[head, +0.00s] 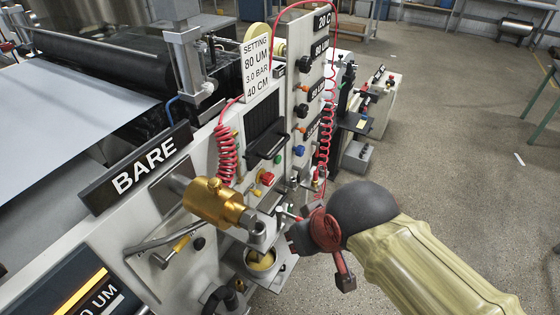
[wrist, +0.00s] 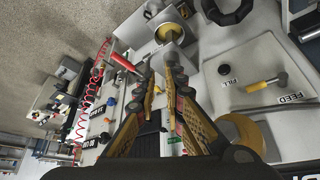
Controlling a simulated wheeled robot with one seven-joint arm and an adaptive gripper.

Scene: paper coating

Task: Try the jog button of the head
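The coating head's front panel (head: 222,150) carries small buttons, among them a red button on a yellow base (head: 267,178), a green one (head: 278,158) and a blue one (head: 299,151). I cannot read which is the jog button. My gripper (head: 288,216) is low in front of the panel, right of the brass cylinder (head: 215,202); its fingers are largely hidden in the head view. In the wrist view my gripper (wrist: 160,64) shows two yellow-sided fingers with a gap between their dark tips. Nothing is seen held.
A cup with yellow contents (head: 260,260) stands below the brass cylinder. Red coiled hoses (head: 227,155) hang by the panel. A red handle (wrist: 122,61) is beside my fingertips.

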